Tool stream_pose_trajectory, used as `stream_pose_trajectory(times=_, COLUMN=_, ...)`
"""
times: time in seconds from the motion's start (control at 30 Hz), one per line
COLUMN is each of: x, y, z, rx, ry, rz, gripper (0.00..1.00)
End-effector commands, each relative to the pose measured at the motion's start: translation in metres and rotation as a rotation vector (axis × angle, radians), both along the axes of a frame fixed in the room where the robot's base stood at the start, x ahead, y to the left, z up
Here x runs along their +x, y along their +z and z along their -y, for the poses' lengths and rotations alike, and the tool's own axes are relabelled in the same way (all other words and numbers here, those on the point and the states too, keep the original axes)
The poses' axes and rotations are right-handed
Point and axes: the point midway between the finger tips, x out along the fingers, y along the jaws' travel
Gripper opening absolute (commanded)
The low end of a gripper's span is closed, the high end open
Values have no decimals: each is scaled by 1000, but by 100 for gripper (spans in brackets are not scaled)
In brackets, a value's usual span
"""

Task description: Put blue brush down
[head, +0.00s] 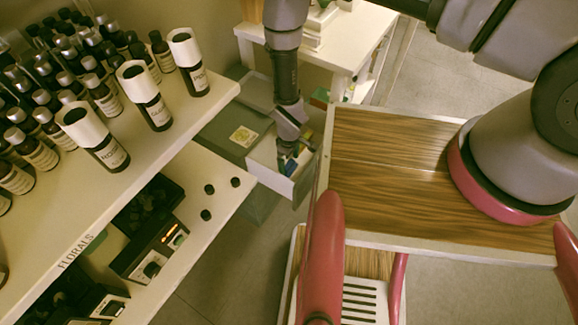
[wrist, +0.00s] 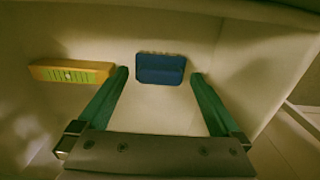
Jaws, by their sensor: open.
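The blue brush (wrist: 161,69) lies in a white bin, seen in the wrist view between and just beyond my gripper's fingertips. My gripper (wrist: 160,76) is open, with a green finger on each side and a gap between each finger and the brush. In the head view my gripper (head: 288,163) reaches down into the white bin (head: 272,178). A small blue patch shows by the fingers there, and the fingers hide much of the bin's inside.
A yellow and green block (wrist: 70,72) lies left of the brush in the bin. A shelf of dark bottles (head: 190,105) stands at the left. A wooden-topped surface (head: 385,190) is right of the bin. A white table (head: 345,45) stands behind.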

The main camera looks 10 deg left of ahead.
Motion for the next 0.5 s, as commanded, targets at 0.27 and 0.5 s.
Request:
stream_pose_trajectory(times=0.27, x=1, y=61, z=-1, rx=1, ry=-1, rz=2, gripper=100)
stream_pose_trajectory(times=0.5, x=0, y=86, z=0, rx=0, ry=0, rz=0, gripper=100)
